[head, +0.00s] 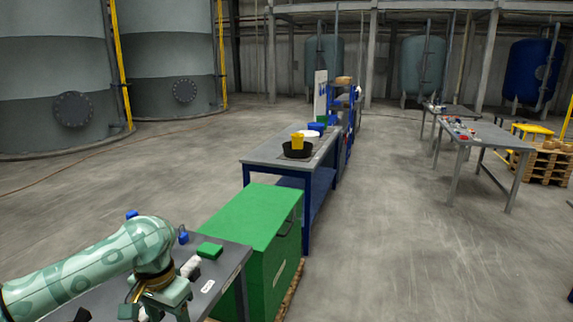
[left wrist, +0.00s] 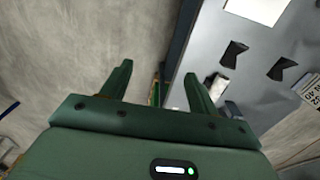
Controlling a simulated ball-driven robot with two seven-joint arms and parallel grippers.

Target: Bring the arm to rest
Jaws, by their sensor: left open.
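My left arm comes in from the lower left in the head view. My left gripper (head: 165,300) is at the bottom of that view, over or beside the near grey table (head: 228,270). In the left wrist view the two green fingers of the left gripper (left wrist: 158,85) stand wide apart with nothing between them. Beyond the fingers lie the floor and the edge of the grey table (left wrist: 225,55). The right gripper is in neither view.
On the near table are a green block (head: 209,250), a white item (head: 190,267) and small blue items. Black pieces (left wrist: 234,52) lie there in the wrist view. A green cabinet (head: 245,215) adjoins it. A workbench (head: 265,155) stands behind.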

